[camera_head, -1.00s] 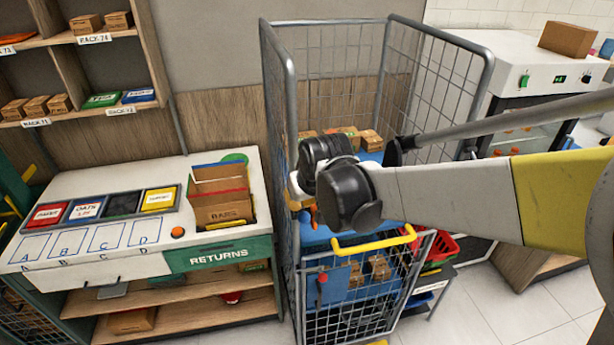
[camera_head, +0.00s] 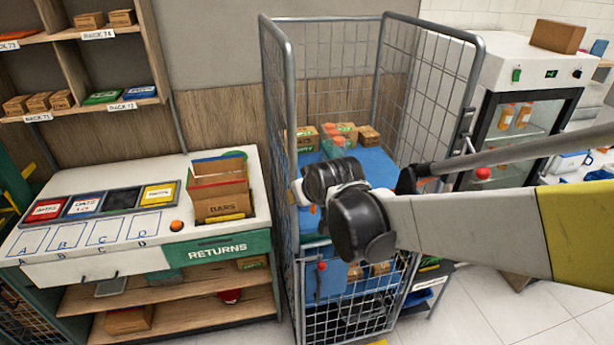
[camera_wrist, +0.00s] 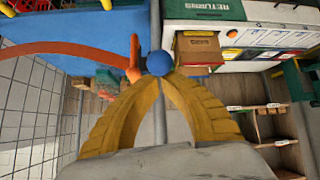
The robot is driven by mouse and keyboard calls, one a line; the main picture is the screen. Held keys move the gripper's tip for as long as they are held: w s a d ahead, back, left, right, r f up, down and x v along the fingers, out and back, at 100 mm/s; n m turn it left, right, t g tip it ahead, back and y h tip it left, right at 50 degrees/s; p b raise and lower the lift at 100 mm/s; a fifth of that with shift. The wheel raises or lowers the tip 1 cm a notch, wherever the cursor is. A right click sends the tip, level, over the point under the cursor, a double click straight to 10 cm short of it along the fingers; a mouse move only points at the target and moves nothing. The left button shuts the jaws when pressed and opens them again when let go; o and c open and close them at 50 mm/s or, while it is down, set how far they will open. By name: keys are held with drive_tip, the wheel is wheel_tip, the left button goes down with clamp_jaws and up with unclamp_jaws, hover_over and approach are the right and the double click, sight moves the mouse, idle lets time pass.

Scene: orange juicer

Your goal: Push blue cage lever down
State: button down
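The cage (camera_head: 283,90) is a tall grey wire roll cage with blue shelves. In the wrist view a round blue knob (camera_wrist: 159,63), which appears to be the lever's end, is right beyond my fingertips. My gripper (camera_wrist: 160,84) has its yellow fingers converging, tips together and empty. Whether they touch the knob cannot be told. An orange bracket (camera_wrist: 134,62) with a curved orange bar is just left of the knob. In the head view my black wrist joints hide my fingers and the knob. A small red knob (camera_head: 321,266) is on the cage's lower front gate.
A white counter (camera_head: 50,205) marked RETURNS stands left of the cage, with a box (camera_head: 220,205) on it. Boxes and orange-capped bottles (camera_head: 336,138) are on the cage shelf. A glass-front cabinet (camera_head: 512,70) stands to the right.

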drive_tip(key=f+t+b, duration=0.1)
drive_tip(key=s+f+t+b, duration=0.1)
drive_tip(key=b, duration=0.1)
drive_tip(key=shift+s+d+y, duration=0.15)
drive_tip(key=shift+y, duration=0.15)
drive_tip(key=f+t+b, duration=0.1)
drive_tip(key=b, duration=0.2)
drive_tip(key=s+f+t+y+b, duration=0.1)
drive_tip(key=t+b, duration=0.1)
drive_tip(key=shift+d+b, duration=0.2)
drive_tip(key=shift+b, duration=0.2)
drive_tip(key=shift+f+b, duration=2.15)
drive_tip(key=shift+b, duration=0.4)
drive_tip(key=shift+f, duration=0.1)
